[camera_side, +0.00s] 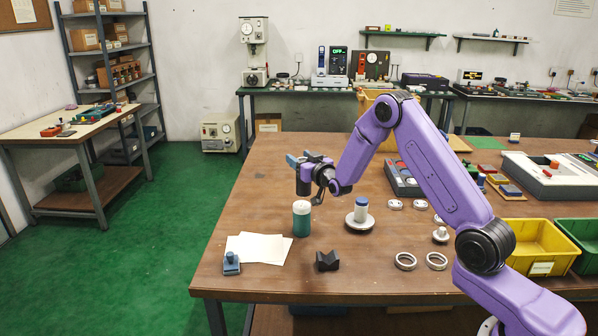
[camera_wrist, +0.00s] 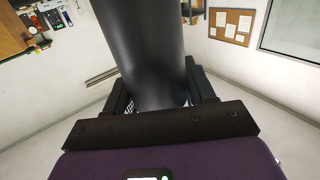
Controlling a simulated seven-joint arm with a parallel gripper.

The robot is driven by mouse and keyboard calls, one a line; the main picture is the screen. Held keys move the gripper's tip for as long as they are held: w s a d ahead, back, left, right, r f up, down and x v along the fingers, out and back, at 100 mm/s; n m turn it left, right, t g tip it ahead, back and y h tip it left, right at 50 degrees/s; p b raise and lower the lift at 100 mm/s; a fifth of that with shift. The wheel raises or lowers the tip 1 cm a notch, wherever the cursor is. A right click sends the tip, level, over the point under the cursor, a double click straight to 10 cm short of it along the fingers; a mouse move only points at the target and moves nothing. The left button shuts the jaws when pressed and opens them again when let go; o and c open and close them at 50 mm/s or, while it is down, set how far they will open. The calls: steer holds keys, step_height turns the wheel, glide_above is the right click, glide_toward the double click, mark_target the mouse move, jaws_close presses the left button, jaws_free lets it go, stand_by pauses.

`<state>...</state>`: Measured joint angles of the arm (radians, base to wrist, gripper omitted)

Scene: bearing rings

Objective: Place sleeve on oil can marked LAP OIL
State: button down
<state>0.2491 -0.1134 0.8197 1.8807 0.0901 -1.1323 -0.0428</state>
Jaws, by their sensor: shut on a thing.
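My gripper (camera_side: 301,165) is in the air above the left part of the wooden table. In the wrist view its two dark fingers (camera_wrist: 160,92) are shut on a smooth dark cylinder, which looks like the sleeve (camera_wrist: 145,45). In the side view the arm end is small, and a dark part of it hangs just above a green can with a pale top (camera_side: 301,222). This can stands upright on the table, apart from the gripper. A blue and white cylinder (camera_side: 361,210) stands on a round metal base to its right. I cannot read LAP OIL on either.
White papers (camera_side: 257,248), a small blue block (camera_side: 231,264) and a black V-shaped block (camera_side: 327,261) lie near the front edge. Two metal rings (camera_side: 405,261) lie right of them. A grey device (camera_side: 402,180) and a yellow bin (camera_side: 540,243) stand further right.

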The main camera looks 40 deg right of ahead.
steer(key=shift+w+f, duration=0.3)
steer(key=shift+w+d+f, duration=0.1)
steer(key=shift+w+f, duration=0.1)
steer(key=shift+f, duration=1.55)
steer(key=shift+f, duration=0.1)
steer(key=shift+c, duration=1.9)
jaws_free()
steer(key=shift+f, duration=0.15)
